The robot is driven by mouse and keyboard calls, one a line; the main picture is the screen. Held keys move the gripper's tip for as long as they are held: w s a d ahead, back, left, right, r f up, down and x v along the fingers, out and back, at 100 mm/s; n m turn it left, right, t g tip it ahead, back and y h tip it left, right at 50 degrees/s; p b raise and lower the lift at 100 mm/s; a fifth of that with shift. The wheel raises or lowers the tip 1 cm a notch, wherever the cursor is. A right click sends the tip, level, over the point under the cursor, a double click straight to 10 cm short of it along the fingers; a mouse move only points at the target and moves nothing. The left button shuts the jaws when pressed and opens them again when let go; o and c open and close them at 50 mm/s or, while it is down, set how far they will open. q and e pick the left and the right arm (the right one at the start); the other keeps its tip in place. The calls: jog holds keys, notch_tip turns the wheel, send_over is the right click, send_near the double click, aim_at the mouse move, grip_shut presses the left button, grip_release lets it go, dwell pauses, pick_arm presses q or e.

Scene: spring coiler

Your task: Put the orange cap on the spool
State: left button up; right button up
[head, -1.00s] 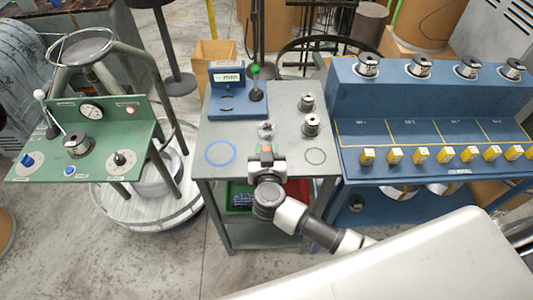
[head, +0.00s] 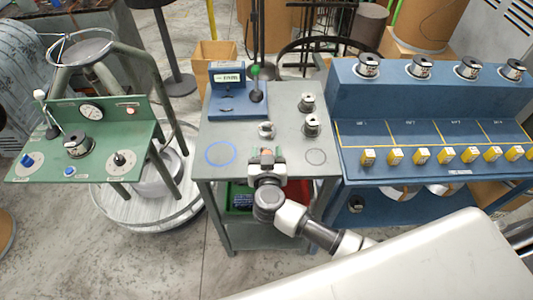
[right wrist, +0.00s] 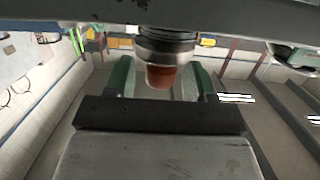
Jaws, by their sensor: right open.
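The orange cap (head: 267,151) shows small at the near middle of the grey table, at the tips of my right gripper (head: 266,158). In the right wrist view the orange cap (right wrist: 161,77) is between the two green fingers, with gaps on both sides, so the gripper is open around it. The cap adjoins a round metal piece with a dark part (right wrist: 165,46); I cannot tell whether it is seated on it. A silver spool-like piece (head: 266,129) stands just beyond the cap in the head view. My left gripper is out of view.
Two more spools (head: 311,125) stand on the table's right. A blue device (head: 238,104) with a green-knobbed lever is at its back left. A blue ring and a dark ring mark the front. A green console and a blue rack flank the table.

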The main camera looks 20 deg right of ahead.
jog(key=v, duration=1.2)
jog(key=shift+b, duration=0.3)
